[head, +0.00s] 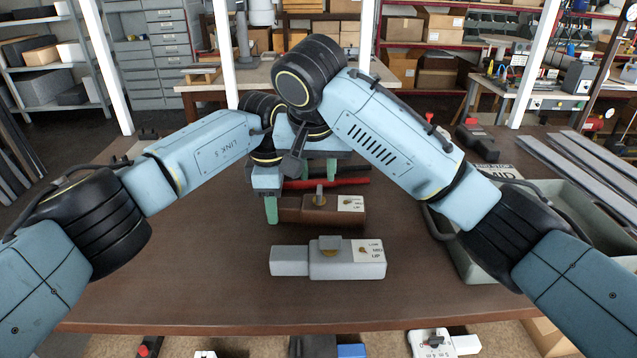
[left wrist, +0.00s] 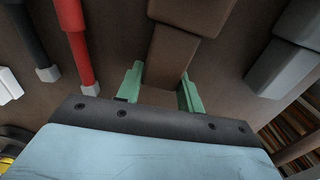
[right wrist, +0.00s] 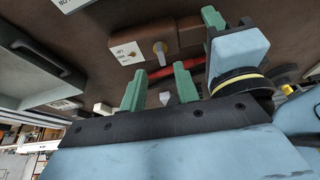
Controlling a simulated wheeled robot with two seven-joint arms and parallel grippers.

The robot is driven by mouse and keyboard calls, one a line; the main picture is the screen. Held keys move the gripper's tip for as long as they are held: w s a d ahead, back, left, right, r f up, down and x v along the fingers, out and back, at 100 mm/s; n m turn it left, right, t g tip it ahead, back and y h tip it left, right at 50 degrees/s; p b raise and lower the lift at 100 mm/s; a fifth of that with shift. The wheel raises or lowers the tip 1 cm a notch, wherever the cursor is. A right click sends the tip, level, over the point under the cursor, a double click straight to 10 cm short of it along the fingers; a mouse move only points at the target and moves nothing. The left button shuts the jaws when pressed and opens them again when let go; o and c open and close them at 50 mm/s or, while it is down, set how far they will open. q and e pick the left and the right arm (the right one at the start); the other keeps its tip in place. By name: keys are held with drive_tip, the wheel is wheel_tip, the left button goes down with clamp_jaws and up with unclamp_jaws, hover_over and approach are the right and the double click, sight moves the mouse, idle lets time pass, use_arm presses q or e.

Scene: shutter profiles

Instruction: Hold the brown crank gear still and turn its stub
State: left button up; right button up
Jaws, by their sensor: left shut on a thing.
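The brown crank gear (head: 329,215) lies on the table behind a grey one, with its grey stub (head: 319,197) standing up from its top and a white LOW/MID/UP label (head: 350,203) at its right end. My left gripper (head: 271,208) is shut on the gear's narrow left end; the left wrist view shows the brown end (left wrist: 167,62) between its green fingers (left wrist: 158,88). My right gripper (head: 318,168) is open and empty, behind and above the gear. In the right wrist view, the stub (right wrist: 160,48) is beyond the right gripper's green fingers (right wrist: 160,88), apart from them.
A grey gear of similar shape (head: 345,262) lies in front. A red rod (head: 350,182) and a dark rod lie behind. A grey-green bin (head: 450,235) stands at the right, partly behind my right arm. The front left of the table is clear.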

use_arm(q)
drive_tip(key=shift+r, duration=0.1)
use_arm(e)
drive_tip(key=v, duration=0.5)
drive_tip(key=shift+s+r, duration=0.1)
drive_tip(key=shift+r, duration=0.2)
use_arm(q)
drive_tip(key=o, duration=1.2)
drive_tip(key=shift+c, duration=0.2)
drive_tip(key=shift+r+p, duration=2.15)
drive_tip(key=shift+r, duration=1.35)
use_arm(e)
wheel_tip(320, 180, up, 4)
drive_tip(key=shift+r, duration=0.1)
use_arm(q)
drive_tip(key=shift+f, duration=0.15)
